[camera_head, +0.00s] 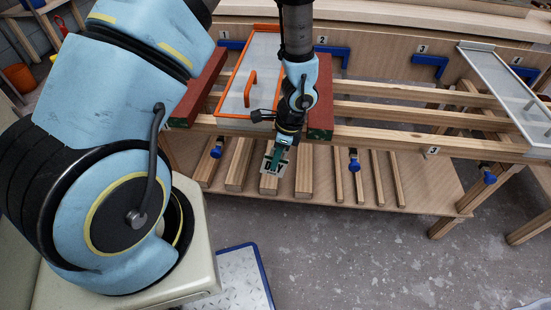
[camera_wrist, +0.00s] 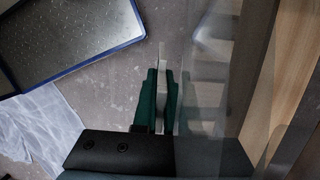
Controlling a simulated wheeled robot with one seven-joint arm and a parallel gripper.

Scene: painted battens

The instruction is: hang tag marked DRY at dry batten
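My gripper (camera_head: 275,157) points down at the front of the wooden rack, with its teal fingers closed on a tag (camera_head: 270,166). The tag is pale with dark lettering, only partly readable, starting with what looks like a D. In the wrist view the fingers (camera_wrist: 159,100) stand close together around a thin pale strip, the tag seen edge-on. Two red painted battens lie across the rack, one left (camera_head: 203,88) and one right (camera_head: 321,110) of my gripper. I cannot tell from the pictures which batten is the dry one.
An orange-edged clear panel (camera_head: 236,85) lies between the red battens. A grey-framed panel (camera_head: 500,88) lies at the right. Bare wooden strips (camera_head: 305,168) rest on the lower shelf. Blue clamps (camera_head: 354,160) hang along the front rail.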

